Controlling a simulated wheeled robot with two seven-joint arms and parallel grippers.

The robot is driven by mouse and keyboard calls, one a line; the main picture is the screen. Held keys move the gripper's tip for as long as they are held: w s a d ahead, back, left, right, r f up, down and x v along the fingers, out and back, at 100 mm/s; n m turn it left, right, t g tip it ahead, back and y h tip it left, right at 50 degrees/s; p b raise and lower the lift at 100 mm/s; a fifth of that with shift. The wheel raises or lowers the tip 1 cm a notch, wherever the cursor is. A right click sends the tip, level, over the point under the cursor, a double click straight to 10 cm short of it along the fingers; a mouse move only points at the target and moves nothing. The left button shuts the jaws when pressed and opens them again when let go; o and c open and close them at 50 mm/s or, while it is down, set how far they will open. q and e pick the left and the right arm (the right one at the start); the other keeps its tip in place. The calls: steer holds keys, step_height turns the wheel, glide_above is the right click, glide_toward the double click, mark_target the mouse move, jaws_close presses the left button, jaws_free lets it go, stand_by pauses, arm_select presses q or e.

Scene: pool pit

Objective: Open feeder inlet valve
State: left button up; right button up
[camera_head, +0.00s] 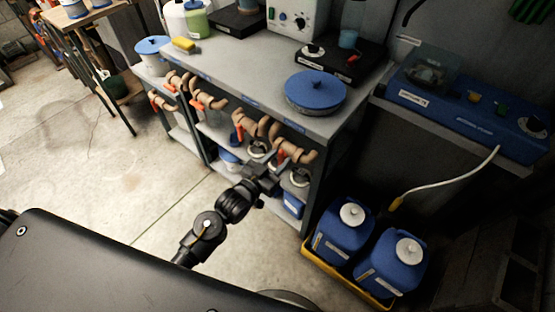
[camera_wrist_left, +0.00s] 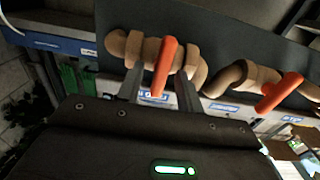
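Several tan pipe valves with orange lever handles line the front edge of the grey bench (camera_head: 235,70) in the head view. My left gripper (camera_head: 268,178) is just below and in front of the rightmost valve (camera_head: 292,151). In the left wrist view, my left gripper (camera_wrist_left: 158,92) is open, with one finger on each side of an orange handle (camera_wrist_left: 164,68) on a tan pipe. I cannot tell whether the fingers touch it. Another valve with an orange handle (camera_wrist_left: 279,92) is to the right. The valve labels are too small to read. My right gripper is out of view.
Two blue jugs (camera_head: 345,232) stand in a yellow tray (camera_head: 318,263) right of my left arm. A blue round lid (camera_head: 315,91) and equipment sit on the bench. A blue machine (camera_head: 470,110) is at the right. Open concrete floor (camera_head: 80,150) is at the left.

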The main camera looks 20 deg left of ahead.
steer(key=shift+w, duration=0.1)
arm_select(q)
jaws_close()
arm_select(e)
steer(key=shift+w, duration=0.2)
